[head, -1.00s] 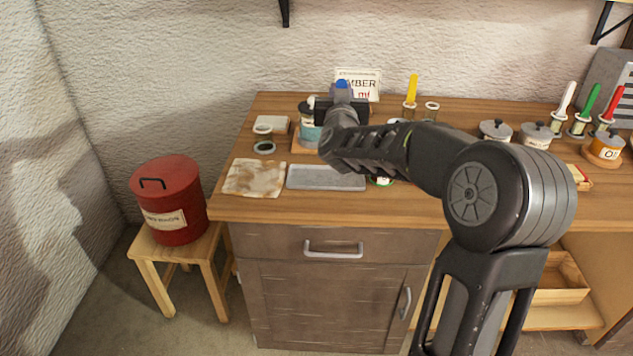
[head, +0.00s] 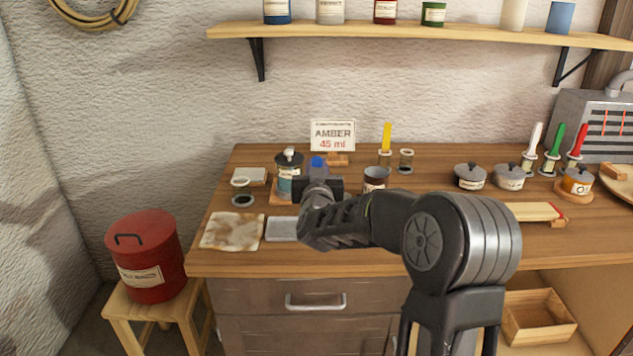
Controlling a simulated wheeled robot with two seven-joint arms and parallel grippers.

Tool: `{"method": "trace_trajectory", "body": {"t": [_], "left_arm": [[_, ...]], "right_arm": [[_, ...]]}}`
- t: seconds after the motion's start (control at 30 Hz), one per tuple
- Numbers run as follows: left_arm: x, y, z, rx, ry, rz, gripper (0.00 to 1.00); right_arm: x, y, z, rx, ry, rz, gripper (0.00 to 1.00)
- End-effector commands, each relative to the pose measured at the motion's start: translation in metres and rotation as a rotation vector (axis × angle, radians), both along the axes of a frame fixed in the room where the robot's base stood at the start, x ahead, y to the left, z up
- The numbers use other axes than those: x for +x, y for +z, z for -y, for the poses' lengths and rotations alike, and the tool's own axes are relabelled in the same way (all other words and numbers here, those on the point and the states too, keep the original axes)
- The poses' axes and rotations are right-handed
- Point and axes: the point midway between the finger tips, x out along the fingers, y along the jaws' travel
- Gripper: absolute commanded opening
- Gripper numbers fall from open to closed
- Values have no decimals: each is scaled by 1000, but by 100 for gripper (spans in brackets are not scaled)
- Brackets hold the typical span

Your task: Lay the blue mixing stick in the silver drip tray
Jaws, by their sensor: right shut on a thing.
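My right gripper (head: 319,182) is seen from behind, above the back of the tray area. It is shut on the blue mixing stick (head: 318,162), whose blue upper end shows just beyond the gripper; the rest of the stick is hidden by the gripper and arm. The silver drip tray (head: 281,229) lies flat on the bench, nearer than the gripper. Its left part shows, and my right arm covers the rest. I see nothing lying on the visible part of the tray. My left gripper is not in view.
A labelled jar (head: 288,176) stands just left of the gripper and an open can (head: 375,179) just right. Behind are the AMBER sign (head: 333,134) and a holder with a yellow stick (head: 387,138). A stained cloth (head: 232,231) lies left of the tray.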

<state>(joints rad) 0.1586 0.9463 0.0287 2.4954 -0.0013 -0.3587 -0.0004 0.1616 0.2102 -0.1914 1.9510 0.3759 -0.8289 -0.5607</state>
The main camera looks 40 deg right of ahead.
Motion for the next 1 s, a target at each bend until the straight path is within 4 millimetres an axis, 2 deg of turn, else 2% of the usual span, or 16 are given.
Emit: {"method": "trace_trajectory", "body": {"t": [0.3,0.73,0.77,1.0], "left_arm": [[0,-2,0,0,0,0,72],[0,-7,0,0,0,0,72],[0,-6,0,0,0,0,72],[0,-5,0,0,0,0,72]], "right_arm": [[0,-36,0,1,0,-3,0],[0,-42,0,0,1,0,0],[0,-41,0,0,1,0,23],[0,-40,0,1,1,-1,43]]}}
